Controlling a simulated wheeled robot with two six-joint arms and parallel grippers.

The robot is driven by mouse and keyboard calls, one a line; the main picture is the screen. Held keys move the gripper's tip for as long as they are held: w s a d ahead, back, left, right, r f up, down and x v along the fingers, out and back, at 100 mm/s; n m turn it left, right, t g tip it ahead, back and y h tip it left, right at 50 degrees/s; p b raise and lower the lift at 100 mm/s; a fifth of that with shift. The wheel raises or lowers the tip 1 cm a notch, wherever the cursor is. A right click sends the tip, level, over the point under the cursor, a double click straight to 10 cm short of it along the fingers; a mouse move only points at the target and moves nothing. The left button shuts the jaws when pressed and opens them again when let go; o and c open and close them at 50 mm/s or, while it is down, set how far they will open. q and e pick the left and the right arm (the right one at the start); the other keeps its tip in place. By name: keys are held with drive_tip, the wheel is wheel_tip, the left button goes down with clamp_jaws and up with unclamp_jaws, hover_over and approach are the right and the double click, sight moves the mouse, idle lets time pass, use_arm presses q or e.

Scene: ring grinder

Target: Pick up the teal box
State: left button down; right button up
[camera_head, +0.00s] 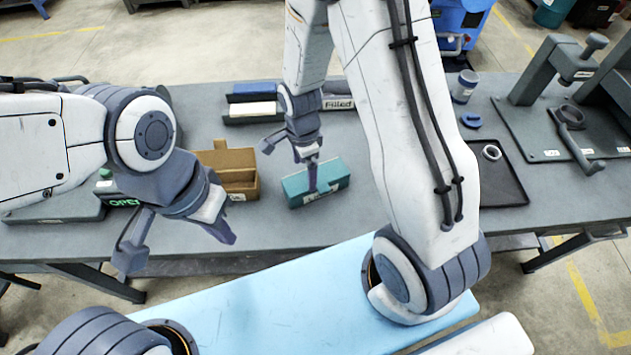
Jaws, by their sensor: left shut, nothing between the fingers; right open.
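The teal box (334,178) sits on the grey table near the middle of the camera_head view. My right gripper (312,178) is open and points down at the box, its finger overlapping the box's top and front face. I cannot tell whether it touches the box, and the far finger is hidden. My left gripper (224,232) is shut and empty, above the table's front edge, left of the teal box and apart from it.
A brown open box (238,185) stands just left of the teal box. Behind are a dark bin with a white item (252,110) and a bin labelled "Filled" (338,104). A black tray (497,180) and a grey press (555,75) are at right. The table front is mostly clear.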

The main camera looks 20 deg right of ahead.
sight(303, 182)
drive_tip(key=f, duration=0.1)
drive_tip(key=f+p, duration=0.1)
drive_tip(key=f, duration=0.3)
drive_tip(key=shift+s+a+p, duration=0.35)
drive_tip(key=shift+a, duration=0.05)
drive_tip(key=shift+f, duration=0.45)
drive_tip(key=c, duration=1.3)
drive_tip(key=shift+o, duration=0.2)
drive_tip(key=shift+w+r, duration=0.1)
drive_tip(key=shift+r, duration=0.05)
drive_tip(key=shift+r+b, duration=0.6)
drive_tip(key=shift+r, duration=1.35)
drive_tip(key=s+d+r+b, duration=0.2)
drive_tip(key=s+d+r, duration=0.2)
drive_tip(key=d+r, duration=0.3)
drive_tip(key=d, duration=0.4)
drive_tip(key=shift+s, duration=0.2)
